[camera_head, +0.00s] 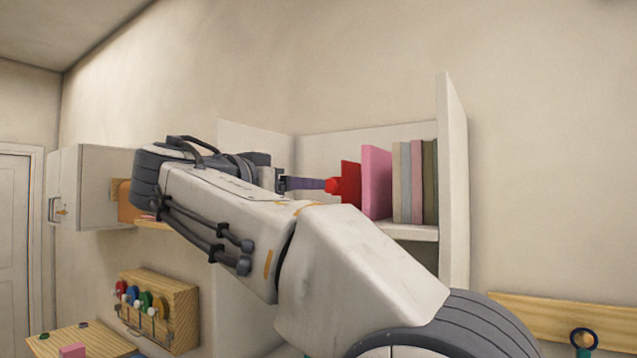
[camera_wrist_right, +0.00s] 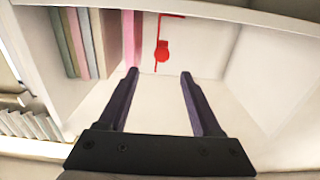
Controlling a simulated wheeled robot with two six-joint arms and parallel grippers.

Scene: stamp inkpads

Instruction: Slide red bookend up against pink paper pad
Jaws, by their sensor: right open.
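The red bookend (camera_head: 350,178) stands on the shelf, just left of the pink paper pad (camera_head: 376,182) in the head view. In the wrist view the bookend (camera_wrist_right: 158,72) is a thin upright plate with a round red knob, and a narrow light gap separates it from the pink pad (camera_wrist_right: 131,38). My right gripper (camera_head: 306,184) is at the knob's left in the head view. In the wrist view it (camera_wrist_right: 158,78) is open, with the knob ahead between its fingertips and nothing held. My left gripper is not in view.
Several upright books (camera_head: 415,182) stand beyond the pink pad, against the shelf's tall side wall (camera_head: 453,170). In the wrist view, the shelf floor (camera_wrist_right: 158,108) between my fingers is bare. A wooden rack with coloured items (camera_head: 158,305) is at lower left.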

